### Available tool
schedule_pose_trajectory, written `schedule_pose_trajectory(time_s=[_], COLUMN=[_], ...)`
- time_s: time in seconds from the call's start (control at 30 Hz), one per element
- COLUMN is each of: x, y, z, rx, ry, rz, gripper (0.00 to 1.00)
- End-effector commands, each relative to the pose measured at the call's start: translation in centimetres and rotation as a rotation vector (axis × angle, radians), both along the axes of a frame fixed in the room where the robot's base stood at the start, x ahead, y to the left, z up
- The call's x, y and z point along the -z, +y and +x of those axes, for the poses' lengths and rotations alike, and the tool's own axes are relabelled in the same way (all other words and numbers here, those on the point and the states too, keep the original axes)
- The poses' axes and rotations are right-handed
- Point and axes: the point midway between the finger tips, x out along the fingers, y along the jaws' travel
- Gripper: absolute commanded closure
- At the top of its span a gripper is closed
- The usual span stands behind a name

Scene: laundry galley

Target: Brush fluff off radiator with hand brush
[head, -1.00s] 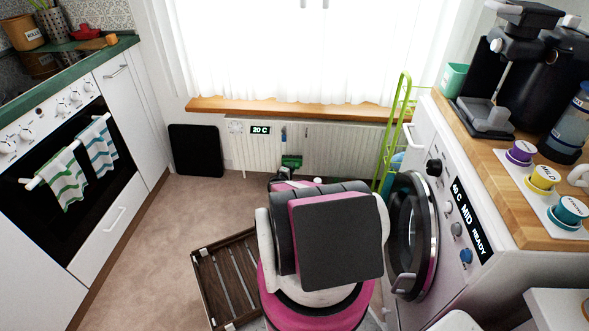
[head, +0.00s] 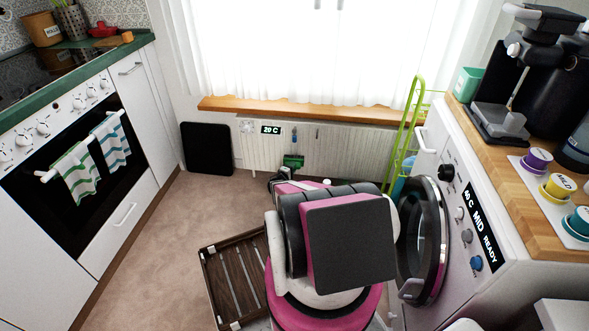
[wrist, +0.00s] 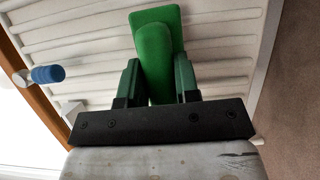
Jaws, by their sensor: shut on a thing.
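The green hand brush (head: 293,161) is in my gripper, in front of the lower middle of the white ribbed radiator (head: 345,152) under the window. In the wrist view my gripper (wrist: 158,66) has its two fingers shut on the handle of the brush (wrist: 157,38). The broad green end points away from me, towards the radiator ribs (wrist: 85,45). I cannot tell whether it touches them. A small pale grey patch (head: 247,127) at the radiator's upper left may be fluff; it is too small to be sure.
A blue-ended knob (wrist: 48,74) sticks out at the radiator. A green rack (head: 408,130) stands at its right, beside the washing machine (head: 450,260) with its door open. A black panel (head: 206,148) leans at its left. A slatted wooden crate (head: 235,280) is on the floor.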

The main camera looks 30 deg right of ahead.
Motion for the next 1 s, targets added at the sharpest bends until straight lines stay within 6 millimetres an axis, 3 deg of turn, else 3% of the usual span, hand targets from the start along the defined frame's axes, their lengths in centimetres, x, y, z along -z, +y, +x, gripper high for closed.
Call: schedule_pose_trajectory(time_s=[1.0], x=[0.0], y=[5.4], z=[3.3], rx=[-0.002], ry=[-0.001], rz=[-0.001], gripper=[1.00])
